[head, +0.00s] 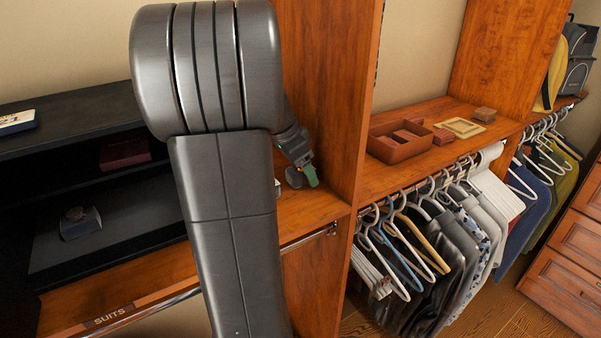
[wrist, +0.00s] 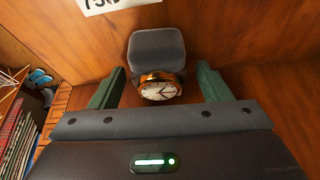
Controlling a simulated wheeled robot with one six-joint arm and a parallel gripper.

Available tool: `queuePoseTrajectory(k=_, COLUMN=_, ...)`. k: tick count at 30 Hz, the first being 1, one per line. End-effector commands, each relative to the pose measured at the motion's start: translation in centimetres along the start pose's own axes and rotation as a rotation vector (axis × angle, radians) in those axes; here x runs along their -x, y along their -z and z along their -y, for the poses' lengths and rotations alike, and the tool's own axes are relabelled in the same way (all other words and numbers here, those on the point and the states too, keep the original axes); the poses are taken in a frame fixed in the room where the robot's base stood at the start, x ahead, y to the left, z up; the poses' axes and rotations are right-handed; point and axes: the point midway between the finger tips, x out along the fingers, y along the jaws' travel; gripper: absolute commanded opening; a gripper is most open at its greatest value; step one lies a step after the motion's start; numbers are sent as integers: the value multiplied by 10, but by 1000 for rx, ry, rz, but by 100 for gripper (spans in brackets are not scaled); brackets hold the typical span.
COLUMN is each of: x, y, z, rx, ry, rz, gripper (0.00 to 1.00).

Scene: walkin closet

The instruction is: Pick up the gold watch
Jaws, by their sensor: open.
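The gold watch (wrist: 160,86) shows in the wrist view, with a gold case and a white dial, in front of a grey cushion or stand (wrist: 156,48). My gripper (wrist: 158,88) is open, with one green finger on each side of the watch and gaps between. In the head view, my gripper (head: 305,178) is low over the wooden shelf beside the upright panel. There the watch itself is hidden or too small to make out behind my arm.
A wooden upright panel (head: 322,90) stands right of my gripper. A black cabinet (head: 70,135) at left holds a dark watch-like item (head: 80,222). A reddish tray (head: 398,148) and a rail of hung clothes (head: 440,240) are to the right. A white number card (wrist: 112,4) is behind the stand.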

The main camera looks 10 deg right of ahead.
Motion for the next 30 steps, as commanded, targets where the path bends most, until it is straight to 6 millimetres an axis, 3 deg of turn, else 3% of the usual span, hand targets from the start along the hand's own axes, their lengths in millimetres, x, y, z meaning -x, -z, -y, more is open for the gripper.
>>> queuePoseTrajectory(k=9, x=-8, y=0, z=0, rx=-1, ry=1, rz=0, gripper=71)
queuePoseTrajectory(k=17, x=-7, y=0, z=0, rx=0, ry=1, rz=0, gripper=22)
queuePoseTrajectory(k=18, x=-7, y=0, z=0, rx=0, ry=1, rz=0, gripper=20)
queuePoseTrajectory(k=30, x=1, y=3, z=0, rx=-1, ry=3, rz=-1, gripper=20)
